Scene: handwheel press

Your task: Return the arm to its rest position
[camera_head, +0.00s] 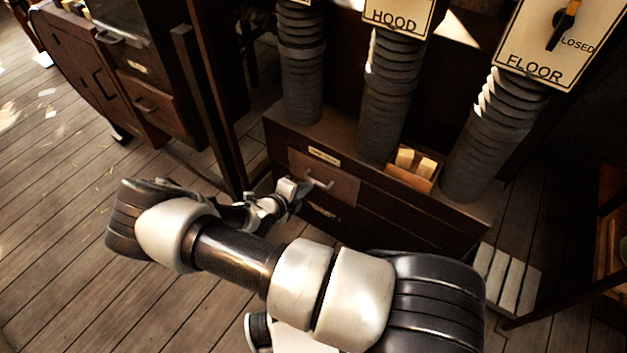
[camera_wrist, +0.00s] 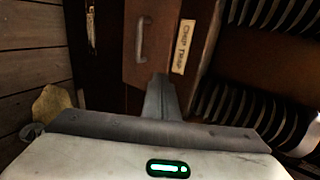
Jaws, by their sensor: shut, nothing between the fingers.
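My arm stretches across the lower middle of the head view. My gripper (camera_head: 297,190) is at its far end, close to a drawer front (camera_head: 340,187) with a metal handle (camera_head: 319,180). In the wrist view my gripper (camera_wrist: 160,84) is shut and empty, its fingers together. The same drawer handle (camera_wrist: 144,39) lies just beyond the fingertips, a little left of them. The fingers do not grasp the handle; whether they touch the drawer front I cannot tell.
The dark cabinet (camera_head: 430,215) carries ribbed ducts (camera_head: 386,100) and a small open box (camera_head: 413,171) with pale blocks. Signs reading HOOD (camera_head: 393,17) and FLOOR (camera_head: 535,68) hang above. A dark upright post (camera_head: 207,110) stands left of my gripper. Plank floor (camera_head: 50,230) is open at left.

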